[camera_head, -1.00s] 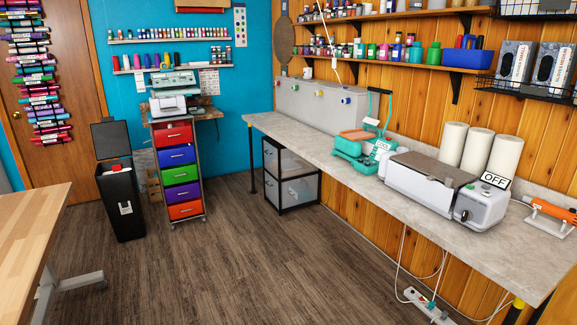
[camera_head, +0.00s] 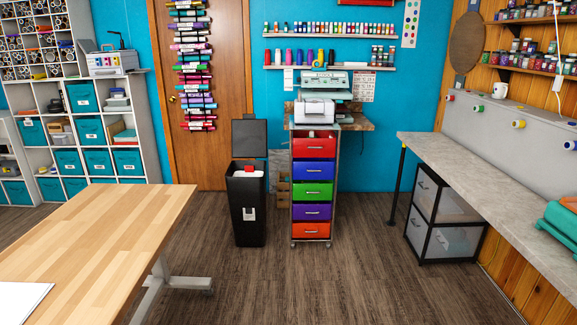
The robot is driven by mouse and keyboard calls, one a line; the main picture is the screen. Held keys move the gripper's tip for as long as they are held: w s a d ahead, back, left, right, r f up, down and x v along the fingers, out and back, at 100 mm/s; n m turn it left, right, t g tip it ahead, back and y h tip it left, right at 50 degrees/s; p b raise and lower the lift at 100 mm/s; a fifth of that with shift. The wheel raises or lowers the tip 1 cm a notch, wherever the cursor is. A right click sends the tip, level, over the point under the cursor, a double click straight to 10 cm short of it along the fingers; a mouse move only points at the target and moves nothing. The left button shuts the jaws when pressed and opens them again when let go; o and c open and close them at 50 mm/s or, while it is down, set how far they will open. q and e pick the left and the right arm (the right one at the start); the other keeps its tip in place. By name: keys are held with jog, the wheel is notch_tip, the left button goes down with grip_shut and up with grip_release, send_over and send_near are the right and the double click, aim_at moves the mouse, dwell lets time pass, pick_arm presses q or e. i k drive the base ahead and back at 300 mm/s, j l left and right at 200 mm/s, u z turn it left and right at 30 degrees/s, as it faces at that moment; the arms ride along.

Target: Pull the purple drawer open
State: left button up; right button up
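The purple drawer (camera_head: 311,212) is in a narrow rolling drawer cart (camera_head: 336,190) near the blue back wall, a little right of the middle of the view. It is the second drawer from the bottom, below the green drawer (camera_head: 313,191) and above the lower red drawer (camera_head: 311,230). It looks shut, flush with the drawers around it, with a small handle on its front. Neither of my grippers shows in the view.
A black bin (camera_head: 247,205) with its lid up stands just left of the cart. A wooden table (camera_head: 110,240) fills the left foreground. A grey counter (camera_head: 500,185) runs along the right, with a black-framed drawer unit (camera_head: 440,215) under it. The dark floor (camera_head: 320,280) before the cart is clear.

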aim_at(311, 210)
jog(key=i+j+z, duration=0.2)
jog(key=i, duration=0.3)
jog(key=i+j+z, duration=0.2)
jog(key=i, duration=0.3)
jog(key=i+j+z, duration=0.2)
jog(key=i+j, duration=0.25)
